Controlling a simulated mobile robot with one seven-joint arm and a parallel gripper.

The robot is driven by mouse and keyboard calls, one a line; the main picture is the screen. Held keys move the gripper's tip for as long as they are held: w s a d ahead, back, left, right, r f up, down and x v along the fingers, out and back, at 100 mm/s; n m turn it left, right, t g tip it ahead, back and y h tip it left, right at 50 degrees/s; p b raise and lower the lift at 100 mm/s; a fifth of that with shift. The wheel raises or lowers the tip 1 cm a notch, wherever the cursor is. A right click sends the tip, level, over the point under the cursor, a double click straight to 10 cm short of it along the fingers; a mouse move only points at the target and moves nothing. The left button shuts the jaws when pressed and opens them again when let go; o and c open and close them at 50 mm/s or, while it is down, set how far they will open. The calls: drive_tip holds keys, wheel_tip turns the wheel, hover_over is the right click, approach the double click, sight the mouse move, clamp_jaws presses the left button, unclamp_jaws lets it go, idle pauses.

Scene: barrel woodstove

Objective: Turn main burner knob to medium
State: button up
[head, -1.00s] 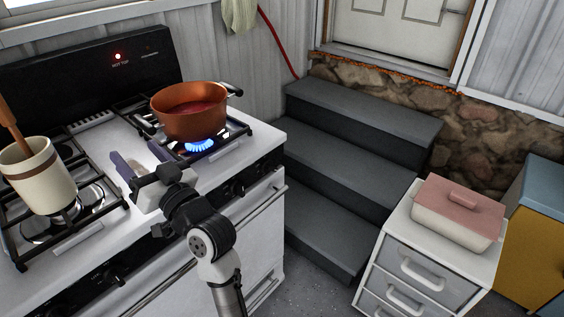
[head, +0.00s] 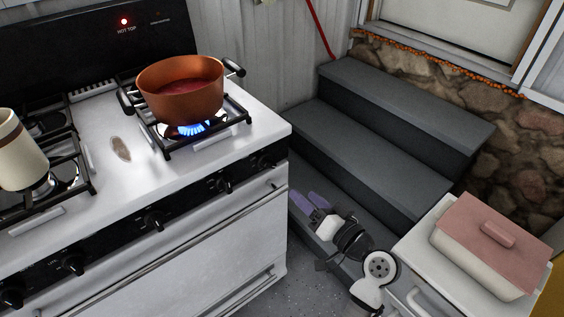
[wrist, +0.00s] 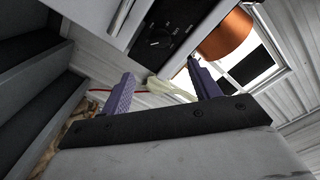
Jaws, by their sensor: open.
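The stove's black front panel carries a row of several dark knobs. The rightmost knob (head: 265,163) and the knob left of it (head: 220,185) sit below the lit burner (head: 193,129), which burns blue under an orange pot (head: 180,90). Others include a middle knob (head: 154,220) and a left knob (head: 72,265). I cannot tell which is the main burner knob. My gripper (head: 310,202) is open and empty, right of the stove's front corner, apart from the knobs. In the wrist view, a knob (wrist: 155,42) shows beyond the open purple fingers (wrist: 162,84).
Dark grey steps (head: 375,150) rise right of the stove, behind my gripper. A white drawer cabinet (head: 415,245) with a pink-lidded dish (head: 495,240) stands at the right. A cream pot (head: 20,155) sits on the left burner. The oven handle (head: 180,255) runs below the panel.

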sight(271, 166)
drive_tip(key=p+x, duration=0.3)
drive_tip(key=x, duration=1)
drive_tip(key=shift+w+a, duration=0.25)
drive_tip(key=shift+a, duration=0.05)
drive_tip(key=c, duration=1)
